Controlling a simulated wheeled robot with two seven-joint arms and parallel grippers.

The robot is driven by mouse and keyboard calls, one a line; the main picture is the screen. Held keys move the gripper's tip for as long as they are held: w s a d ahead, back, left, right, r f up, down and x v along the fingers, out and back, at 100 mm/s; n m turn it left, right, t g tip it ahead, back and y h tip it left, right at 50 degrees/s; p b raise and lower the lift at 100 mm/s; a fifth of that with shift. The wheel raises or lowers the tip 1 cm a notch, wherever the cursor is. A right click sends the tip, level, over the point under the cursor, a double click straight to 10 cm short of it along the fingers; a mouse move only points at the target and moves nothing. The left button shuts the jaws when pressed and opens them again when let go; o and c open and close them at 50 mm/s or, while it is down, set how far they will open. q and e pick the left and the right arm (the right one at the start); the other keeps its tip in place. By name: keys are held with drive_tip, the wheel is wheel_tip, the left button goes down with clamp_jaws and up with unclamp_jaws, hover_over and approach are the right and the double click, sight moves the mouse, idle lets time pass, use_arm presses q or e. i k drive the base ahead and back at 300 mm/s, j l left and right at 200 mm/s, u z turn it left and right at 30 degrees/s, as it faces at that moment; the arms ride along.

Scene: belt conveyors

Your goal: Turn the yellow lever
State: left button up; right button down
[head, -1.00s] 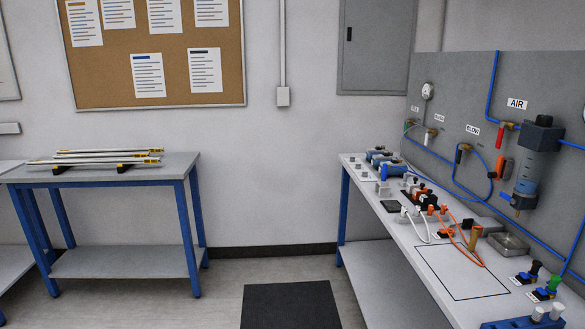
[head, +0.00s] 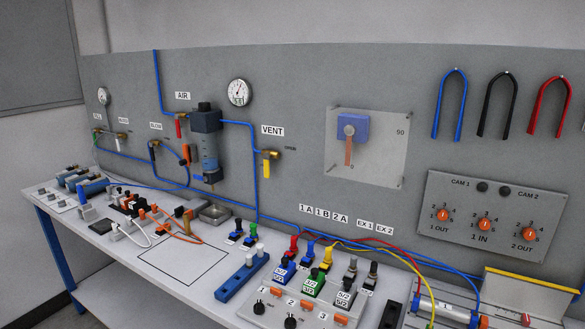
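A valve with a yellow lever (head: 266,165) is mounted on the grey back panel under the VENT label (head: 273,131). The lever hangs down from a brass body, with a small OPEN mark to its right. A blue hose runs down just left of it. A yellow toggle (head: 327,257) also stands among several coloured toggles on the bench's valve block. Neither of my grippers shows in the head view.
A red-handled valve (head: 180,128) sits under AIR, left of the filter unit (head: 206,145). The bench (head: 125,250) carries a blue rack (head: 242,277), hoses, several toggles and a cylinder (head: 443,308). An outlined bench area is clear.

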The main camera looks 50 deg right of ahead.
sight(266, 155)
drive_tip(key=z, duration=1.4)
